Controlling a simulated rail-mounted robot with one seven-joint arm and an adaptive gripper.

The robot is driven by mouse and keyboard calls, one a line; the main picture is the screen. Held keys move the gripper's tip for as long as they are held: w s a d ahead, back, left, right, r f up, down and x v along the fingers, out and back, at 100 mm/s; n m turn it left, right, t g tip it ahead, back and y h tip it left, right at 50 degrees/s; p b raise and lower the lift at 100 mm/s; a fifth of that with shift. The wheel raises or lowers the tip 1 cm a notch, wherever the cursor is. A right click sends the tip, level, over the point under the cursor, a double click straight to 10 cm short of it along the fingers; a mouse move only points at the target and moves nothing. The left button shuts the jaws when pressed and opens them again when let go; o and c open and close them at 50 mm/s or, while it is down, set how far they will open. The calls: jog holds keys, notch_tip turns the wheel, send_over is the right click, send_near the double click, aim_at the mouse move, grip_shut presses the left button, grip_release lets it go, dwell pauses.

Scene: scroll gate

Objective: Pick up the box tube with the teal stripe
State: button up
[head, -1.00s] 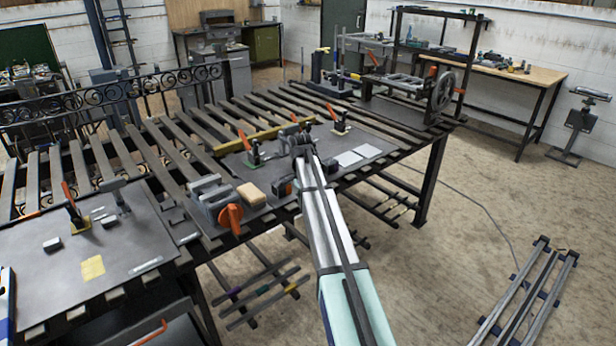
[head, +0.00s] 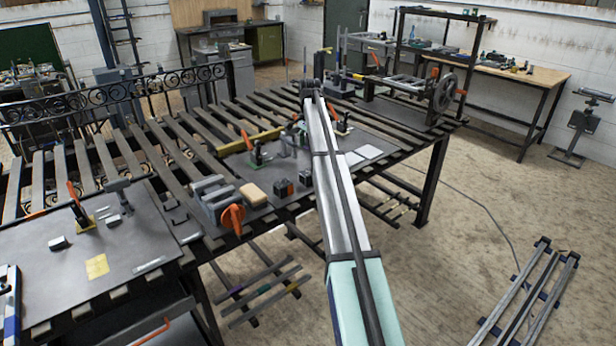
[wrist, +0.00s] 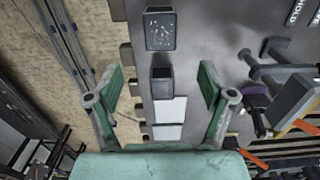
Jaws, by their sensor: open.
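Several bar-like lengths lie on the rack under the table's front edge in the head view; one has a purple mark (head: 236,292) and one a yellow mark (head: 293,287). More long lengths lie on a low floor stand (head: 527,298) at the lower right. My gripper (wrist: 160,95) is open and empty in the wrist view, its two green fingers wide apart above the table's edge. In the head view its end is small and dark, over the slatted table, and its fingers are not clear.
Two dark blocks (wrist: 160,30) (wrist: 161,82) and white plates (wrist: 168,120) lie on the table beneath my gripper. A vise with an orange handle (head: 232,216), a tan block (head: 253,195) and upright clamps (head: 257,150) stand along the slatted table. The floor right of the table is mostly clear.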

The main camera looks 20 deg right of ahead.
aim_at(308, 172)
notch_tip(308, 172, down, 6)
jog(key=shift+f+p, duration=0.15)
jog(key=shift+p, duration=0.5)
jog(key=shift+a+f+p, duration=0.2)
jog(key=shift+f+p, duration=0.85)
jog(key=shift+f, duration=1.5)
jog(key=c, duration=1.5)
